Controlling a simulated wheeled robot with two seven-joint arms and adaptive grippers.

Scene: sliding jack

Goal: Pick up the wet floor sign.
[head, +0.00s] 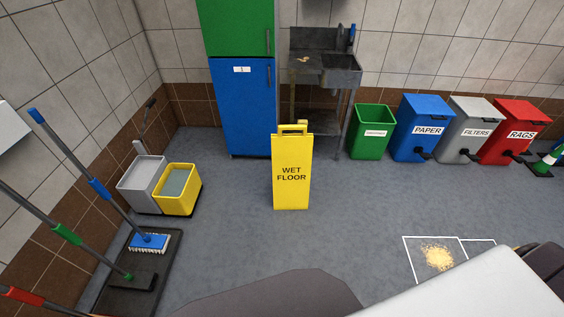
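The yellow wet floor sign (291,180) stands upright on the grey floor near the middle of the head view. Its front panel faces me with the words WET FLOOR in dark letters. A yellow handle (292,127) sticks up at its top. The back of the sign is mostly hidden behind the front panel. Neither of my grippers can be made out in the head view, and nothing touches the sign.
A blue and green cabinet (242,105) and a metal sink (325,72) stand behind the sign. A mop bucket (178,188) is at left, near long-handled brushes on a dark tray (160,262). Yellowish debris (438,258) lies at lower right. Floor before the sign is clear.

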